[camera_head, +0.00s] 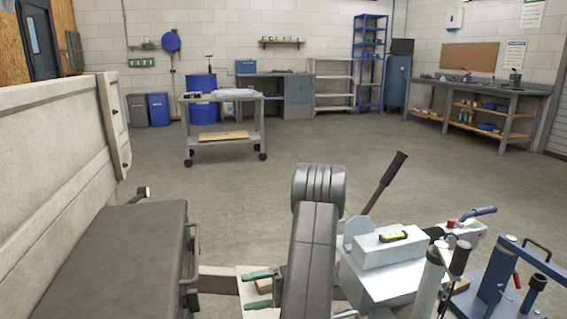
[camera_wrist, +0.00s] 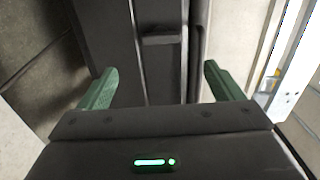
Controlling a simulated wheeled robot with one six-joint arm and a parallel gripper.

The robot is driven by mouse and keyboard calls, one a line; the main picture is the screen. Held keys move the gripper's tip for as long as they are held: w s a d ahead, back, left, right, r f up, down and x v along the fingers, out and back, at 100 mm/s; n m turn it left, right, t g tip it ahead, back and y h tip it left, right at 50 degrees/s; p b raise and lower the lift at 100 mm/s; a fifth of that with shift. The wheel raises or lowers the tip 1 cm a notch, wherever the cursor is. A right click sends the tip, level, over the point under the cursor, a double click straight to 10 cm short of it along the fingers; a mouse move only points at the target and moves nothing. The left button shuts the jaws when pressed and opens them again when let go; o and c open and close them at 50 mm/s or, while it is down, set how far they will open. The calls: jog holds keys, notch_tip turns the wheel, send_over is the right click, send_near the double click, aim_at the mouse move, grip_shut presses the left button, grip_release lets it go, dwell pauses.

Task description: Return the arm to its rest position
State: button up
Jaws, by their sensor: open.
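My arm rises in the lower middle of the head view, with dark grey links. My gripper (camera_head: 258,289) is low beside it, its two green fingers apart and pointing left toward the dark box. In the wrist view my gripper (camera_wrist: 160,75) is open, with the green fingers wide apart and nothing clearly held between them. A dark surface with upright ridges and a short bar (camera_wrist: 162,40) fills the space beyond the fingers. I cannot tell how far it is from the fingertips.
A dark box (camera_head: 120,255) with side handles stands left of my gripper, by the pale trailer wall (camera_head: 50,165). A grey metal unit with a black lever (camera_head: 390,183) and blue tooling (camera_head: 497,285) are on the right. The floor (camera_head: 240,175) beyond is clear up to a cart (camera_head: 222,142).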

jog(key=s+a+m+p, duration=0.3)
jog(key=a+m+p, duration=0.8)
jog(key=m, duration=0.7)
jog(key=shift+a+r+p, duration=0.15)
jog(key=shift+a+p, duration=0.15)
jog(key=shift+a, duration=0.85)
jog(key=shift+s, duration=0.15)
